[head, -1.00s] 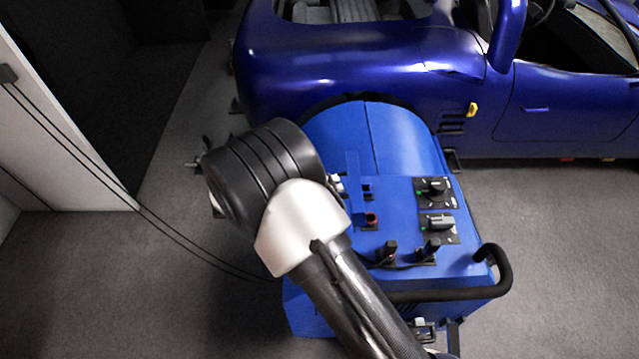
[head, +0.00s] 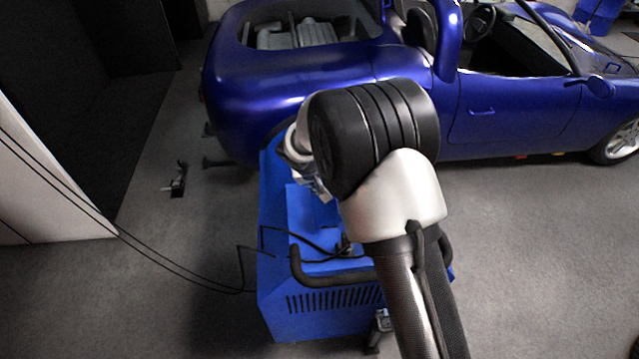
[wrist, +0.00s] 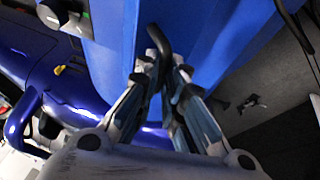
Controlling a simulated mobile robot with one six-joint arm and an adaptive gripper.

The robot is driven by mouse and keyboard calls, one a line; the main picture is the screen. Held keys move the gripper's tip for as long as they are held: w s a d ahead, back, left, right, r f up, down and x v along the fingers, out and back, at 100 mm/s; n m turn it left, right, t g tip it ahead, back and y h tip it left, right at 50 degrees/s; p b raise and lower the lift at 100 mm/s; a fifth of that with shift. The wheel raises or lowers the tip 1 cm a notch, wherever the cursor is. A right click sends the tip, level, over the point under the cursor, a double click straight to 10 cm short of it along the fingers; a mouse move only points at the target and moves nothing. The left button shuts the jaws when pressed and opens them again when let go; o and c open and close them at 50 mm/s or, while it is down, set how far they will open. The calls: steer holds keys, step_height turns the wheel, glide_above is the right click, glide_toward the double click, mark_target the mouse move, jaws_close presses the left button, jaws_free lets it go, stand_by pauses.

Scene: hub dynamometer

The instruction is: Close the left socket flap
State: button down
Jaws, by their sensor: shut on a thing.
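The blue dynamometer cabinet (head: 274,285) stands behind the car, and my arm covers much of its top panel in the head view. In the wrist view, my gripper (wrist: 164,70) is over the blue cabinet surface (wrist: 215,40), its fingers close together around a dark curved piece (wrist: 157,40). I cannot tell whether this piece is the left socket flap. No socket opening shows clearly now. In the head view, my gripper (head: 322,190) is partly hidden by my wrist, above the cabinet's left part.
A black handle bar (head: 330,279) runs along the cabinet's front edge, with a black cable beside it. The blue car (head: 285,75) is behind. Clear floor (head: 550,250) lies to the right.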

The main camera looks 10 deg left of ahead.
steer(key=shift+w+d+f+m+y+p, duration=0.15)
steer(key=shift+d+y+p, duration=0.15)
steer(key=shift+d+y, duration=0.15)
steer(key=shift+w+d+r+m+y+p, duration=0.1)
steer(key=shift+w+d+m+y+p, duration=0.05)
steer(key=shift+d+y+p, duration=0.2)
steer(key=shift+w+d+f, duration=0.2)
steer(key=shift+d+f, duration=0.7)
steer(key=shift+d, duration=0.1)
steer(key=shift+w+d+f+b, duration=0.2)
steer(key=shift+d+f+b, duration=0.8)
steer(key=shift+b, duration=0.3)
steer(key=shift+s+d+f, duration=0.1)
steer(key=shift+f, duration=0.1)
steer(key=shift+s+d+f+g+b, duration=0.2)
steer(key=shift+s+f+g+b, duration=0.1)
steer(key=shift+f, duration=0.05)
steer(key=c, duration=2.1)
jaws_free()
steer(key=shift+o, duration=0.7)
steer(key=shift+w+d+f, duration=0.15)
steer(key=shift+w+d, duration=0.05)
steer(key=shift+w, duration=0.1)
steer(key=shift+w+a+r, duration=0.1)
steer(key=shift+a+r, duration=0.05)
steer(key=shift+r, duration=0.1)
